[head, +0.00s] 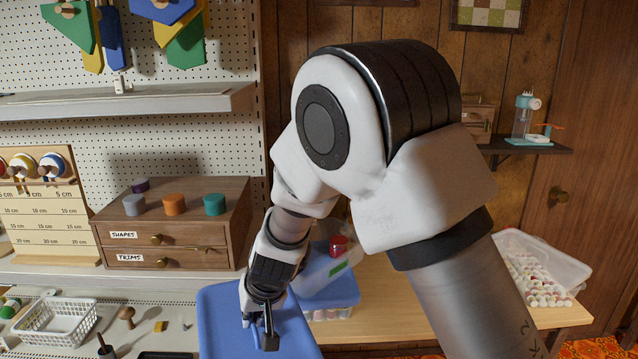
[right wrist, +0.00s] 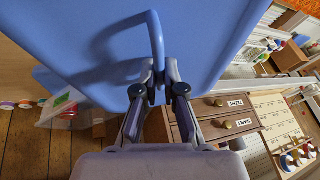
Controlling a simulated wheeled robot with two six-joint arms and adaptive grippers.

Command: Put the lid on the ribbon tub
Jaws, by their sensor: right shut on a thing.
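My right gripper (head: 262,325) is shut on the handle of a large flat blue lid (head: 222,310). In the right wrist view the fingertips (right wrist: 160,92) close on the end of the lid's looped blue handle (right wrist: 157,45), and the lid (right wrist: 205,30) fills the top. In the head view the lid is at the bottom centre, partly covered by my wrist. An open clear tub (head: 505,280) full of small rolls stands at the right of the wooden table. Another tub (head: 345,290), blue on top with rolls inside, is partly hidden behind my arm; I cannot tell which is the ribbon tub. My left gripper is out of view.
A drawer chest (head: 178,240), ruler board (head: 50,215) and white basket (head: 50,325) stand left. Bare table top (head: 395,315) lies between the tubs.

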